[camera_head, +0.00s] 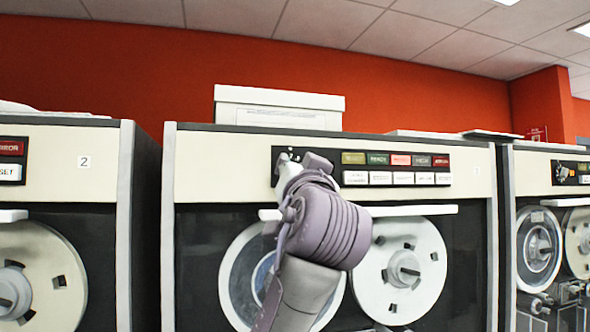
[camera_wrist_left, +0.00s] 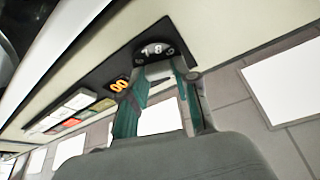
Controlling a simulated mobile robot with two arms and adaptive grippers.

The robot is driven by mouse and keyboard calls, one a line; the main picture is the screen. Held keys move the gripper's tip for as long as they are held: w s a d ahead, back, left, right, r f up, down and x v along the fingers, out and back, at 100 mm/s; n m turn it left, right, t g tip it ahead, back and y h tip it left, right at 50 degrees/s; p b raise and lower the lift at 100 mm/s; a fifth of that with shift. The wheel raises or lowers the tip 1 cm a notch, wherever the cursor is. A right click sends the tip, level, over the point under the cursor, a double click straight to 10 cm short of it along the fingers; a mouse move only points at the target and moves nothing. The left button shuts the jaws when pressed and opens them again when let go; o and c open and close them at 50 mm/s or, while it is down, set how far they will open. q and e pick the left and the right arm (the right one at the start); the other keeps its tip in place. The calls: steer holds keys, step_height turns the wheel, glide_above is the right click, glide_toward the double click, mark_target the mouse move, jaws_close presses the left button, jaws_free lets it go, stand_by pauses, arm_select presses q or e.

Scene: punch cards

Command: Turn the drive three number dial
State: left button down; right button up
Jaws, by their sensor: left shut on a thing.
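The drive three number dial (camera_wrist_left: 154,49) is a dark round dial with white digits, 7, 8 and 9 showing, on the black control strip in the left wrist view. My left gripper (camera_wrist_left: 163,72) has its two teal fingers on either side of it, shut on it. In the head view the left gripper (camera_head: 300,164) is at the left end of the control strip (camera_head: 334,160) on the middle tape drive cabinet (camera_head: 225,165), and it hides most of the dial. My right gripper is in neither view.
Coloured and white buttons (camera_head: 396,168) run along the strip right of my gripper. Two tape reels (camera_head: 400,285) sit below, the left one partly behind my arm. A white box (camera_head: 280,107) stands on top. Other drives (camera_head: 60,170) flank this cabinet on both sides.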

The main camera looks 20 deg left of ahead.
arm_select(q)
steer(key=c, duration=0.9)
jaws_free()
steer(key=shift+o, duration=0.2)
steer(key=v, duration=1.2)
